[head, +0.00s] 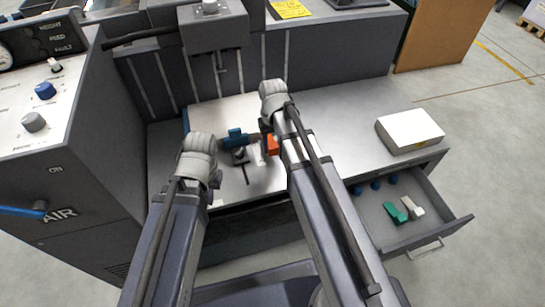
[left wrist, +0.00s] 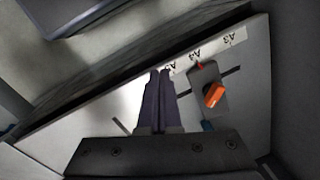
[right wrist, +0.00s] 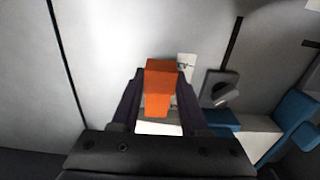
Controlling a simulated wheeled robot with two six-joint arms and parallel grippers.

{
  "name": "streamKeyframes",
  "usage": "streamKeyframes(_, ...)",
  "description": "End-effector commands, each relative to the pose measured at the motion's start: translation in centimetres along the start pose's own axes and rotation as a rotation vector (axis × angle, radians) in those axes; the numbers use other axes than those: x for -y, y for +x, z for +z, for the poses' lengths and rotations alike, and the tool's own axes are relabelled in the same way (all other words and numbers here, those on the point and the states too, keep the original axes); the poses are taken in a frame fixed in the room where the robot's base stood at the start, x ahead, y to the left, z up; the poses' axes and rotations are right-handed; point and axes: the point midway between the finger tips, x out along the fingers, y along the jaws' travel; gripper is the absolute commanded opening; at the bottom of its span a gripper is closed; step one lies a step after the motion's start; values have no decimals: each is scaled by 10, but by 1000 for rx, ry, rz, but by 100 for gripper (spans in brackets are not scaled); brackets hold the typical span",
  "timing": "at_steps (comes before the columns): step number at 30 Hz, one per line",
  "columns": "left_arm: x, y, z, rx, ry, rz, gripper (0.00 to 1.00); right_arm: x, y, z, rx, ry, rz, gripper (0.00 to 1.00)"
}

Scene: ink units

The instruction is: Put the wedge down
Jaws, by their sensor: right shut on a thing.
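The orange wedge (right wrist: 160,85) is between the two fingers of my right gripper (right wrist: 158,100) in the right wrist view. In the head view the wedge (head: 272,144) shows just left of my right arm, over the grey worktop (head: 320,110); whether it touches the top is unclear. My right gripper's fingertips are mostly hidden there behind its own wrist. My left gripper (left wrist: 160,85) has its fingers together with nothing between them, above the worktop. In the left wrist view an orange piece (left wrist: 214,95) shows over a dark plate; I cannot tell if it is the wedge.
A dark block with a knob (right wrist: 220,88) and blue parts (head: 235,137) are close to the wedge. A white box (head: 410,131) lies at the worktop's right. An open drawer (head: 440,225) holds green (head: 395,212) and pale (head: 412,207) pieces. A machine panel (head: 60,120) stands left.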

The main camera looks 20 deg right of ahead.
Motion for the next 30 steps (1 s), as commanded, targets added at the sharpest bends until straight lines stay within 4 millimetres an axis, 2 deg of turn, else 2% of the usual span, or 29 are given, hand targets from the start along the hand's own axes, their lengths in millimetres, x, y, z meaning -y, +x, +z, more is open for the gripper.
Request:
streamKeyframes(5, 0, 4, 0, 0, 0, -1, 0, 0, 4, 0, 0, 0, 0, 0)
streamKeyframes(14, -3, 37, -2, -1, 3, -4, 0, 0, 38, 0, 0, 0, 0, 0)
streamKeyframes(27, -4, 41, -3, -1, 4, -3, 0, 0, 41, 0, 0, 0, 0, 0)
streamKeyframes(28, -3, 39, -3, -1, 4, -3, 0, 0, 39, 0, 0, 0, 0, 48)
streamKeyframes(30, -3, 39, -2, -1, 4, -3, 0, 0, 39, 0, 0, 0, 0, 56)
